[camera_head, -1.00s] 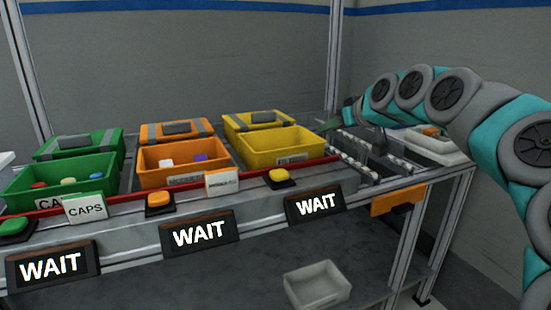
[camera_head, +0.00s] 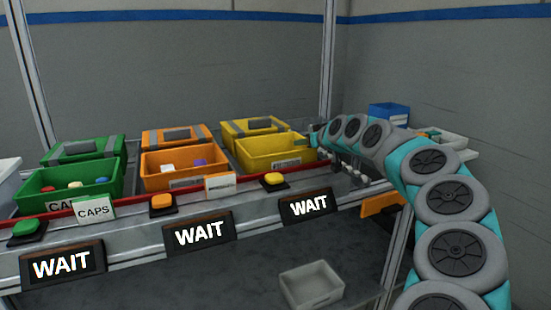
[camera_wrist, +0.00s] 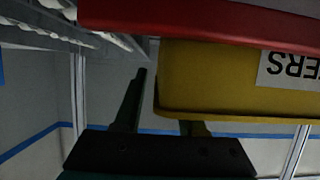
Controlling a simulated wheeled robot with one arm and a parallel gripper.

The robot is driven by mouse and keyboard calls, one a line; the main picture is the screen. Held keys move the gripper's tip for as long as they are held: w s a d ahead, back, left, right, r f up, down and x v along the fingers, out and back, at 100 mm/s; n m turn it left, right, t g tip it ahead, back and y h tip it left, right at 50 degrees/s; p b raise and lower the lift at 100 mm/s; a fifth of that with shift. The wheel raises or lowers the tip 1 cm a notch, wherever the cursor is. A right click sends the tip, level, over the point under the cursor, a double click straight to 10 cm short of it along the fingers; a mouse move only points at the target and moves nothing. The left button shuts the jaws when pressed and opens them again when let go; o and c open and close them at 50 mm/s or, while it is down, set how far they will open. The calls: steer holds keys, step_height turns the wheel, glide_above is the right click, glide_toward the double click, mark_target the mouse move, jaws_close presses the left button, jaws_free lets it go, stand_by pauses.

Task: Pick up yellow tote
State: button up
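The open yellow tote (camera_head: 262,163) stands upright in the front row at the right end of the totes. Its white label faces front. In the wrist view the yellow tote (camera_wrist: 215,85) fills the upper right, upside down, with its label partly cut off. My gripper (camera_head: 318,139) is at the tote's right end in the head view. In the wrist view my gripper (camera_wrist: 163,105) is open. One dark finger is outside the tote's side; the other is partly hidden behind the tote's rim. I cannot tell whether either finger touches the tote.
A second yellow box (camera_head: 240,130) with grey bands stands behind. Orange tote (camera_head: 163,176) and green tote (camera_head: 55,195) stand to the left. A red rail (camera_wrist: 220,25) runs along the front. A blue bin (camera_head: 388,114) is behind my arm. A grey bin (camera_head: 311,287) lies below.

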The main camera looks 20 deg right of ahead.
steer(key=shift+w+f, duration=0.1)
steer(key=shift+w, duration=0.15)
steer(key=shift+c, duration=0.2)
jaws_close()
stand_by(1.1)
